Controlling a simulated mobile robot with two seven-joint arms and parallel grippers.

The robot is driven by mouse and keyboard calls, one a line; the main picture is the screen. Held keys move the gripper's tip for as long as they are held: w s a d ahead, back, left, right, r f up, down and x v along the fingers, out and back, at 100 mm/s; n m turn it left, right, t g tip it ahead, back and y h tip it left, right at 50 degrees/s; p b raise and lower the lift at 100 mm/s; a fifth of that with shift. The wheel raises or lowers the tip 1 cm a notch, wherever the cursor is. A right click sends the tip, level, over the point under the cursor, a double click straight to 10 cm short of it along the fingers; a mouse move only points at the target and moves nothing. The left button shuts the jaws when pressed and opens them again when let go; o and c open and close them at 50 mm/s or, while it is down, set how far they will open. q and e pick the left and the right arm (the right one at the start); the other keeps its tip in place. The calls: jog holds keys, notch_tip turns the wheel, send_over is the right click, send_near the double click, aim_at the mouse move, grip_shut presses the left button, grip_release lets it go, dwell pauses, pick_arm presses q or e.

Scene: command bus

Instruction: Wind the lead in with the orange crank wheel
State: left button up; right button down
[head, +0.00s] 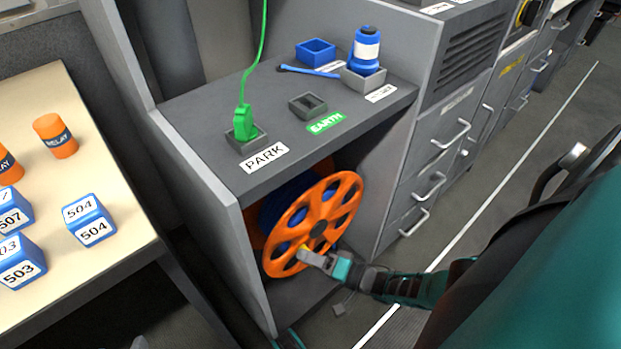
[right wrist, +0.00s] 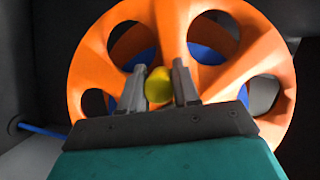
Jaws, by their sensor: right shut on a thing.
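The orange crank wheel (head: 338,207) stands upright in the open bay under the grey counter, with a spoked face and a dark hub. Blue lead (head: 283,205) shows on the drum behind it. A yellow knob (right wrist: 159,86) sticks out from the wheel's face; in the head view it is at the wheel's lower left. My right gripper (head: 305,252) is shut on this knob, one finger on each side in the right wrist view. A piece of blue lead (right wrist: 42,131) runs off to the left there. My left gripper is not visible.
The counter (head: 205,110) above holds a green plug (head: 244,122) at PARK, an empty EARTH socket (head: 308,104), a blue tray (head: 316,52) and a blue bottle (head: 366,50). Drawers (head: 428,185) stand to the right. A table (head: 40,100) with blocks is at left.

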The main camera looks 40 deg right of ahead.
jog(key=shift+w+d+r, duration=0.2)
jog(key=shift+d, duration=0.1)
jog(key=c, duration=1.1)
grip_release()
jog(key=shift+c, duration=0.2)
jog(key=o, duration=0.3)
jog(key=shift+s+a+f, duration=0.1)
jog(key=shift+a, duration=0.05)
